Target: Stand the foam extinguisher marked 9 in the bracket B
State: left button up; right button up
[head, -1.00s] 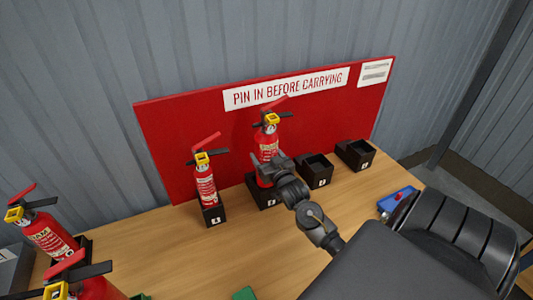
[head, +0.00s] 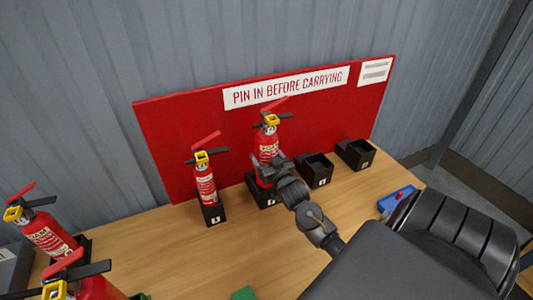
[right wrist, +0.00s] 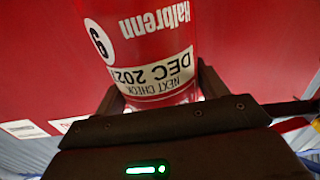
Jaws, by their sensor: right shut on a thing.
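A red foam extinguisher (head: 268,143) with a yellow pin tag and black-and-red handle stands upright at the second bracket from the left (head: 257,190). Its base is partly hidden by my gripper, so I cannot tell if it is fully seated. In the right wrist view the extinguisher (right wrist: 140,45) appears upside down with a round number label that reads 9 when turned. My right gripper (head: 268,172) is shut around its lower body. The bracket's letter is not legible. My left gripper is not in view.
Another extinguisher (head: 205,178) stands in the bracket to the left. Two empty black brackets (head: 316,172) (head: 355,153) stand to the right. More extinguishers (head: 48,235) are at the lower left. A blue object (head: 396,199) and a green one (head: 244,293) lie on the wooden table (head: 190,250).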

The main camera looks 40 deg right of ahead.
jog(key=shift+f+b, duration=0.9)
jog(key=shift+f, duration=0.45)
dwell(0.8)
dwell(0.3)
jog(key=o, duration=1.6)
jog(key=shift+s+a, duration=0.1)
jog(key=shift+c, duration=0.2)
jog(key=shift+f, duration=0.55)
jog(key=b+v, duration=0.2)
jog(key=v, duration=0.8)
jog(key=shift+s+r, duration=0.4)
jog(key=shift+r, duration=0.05)
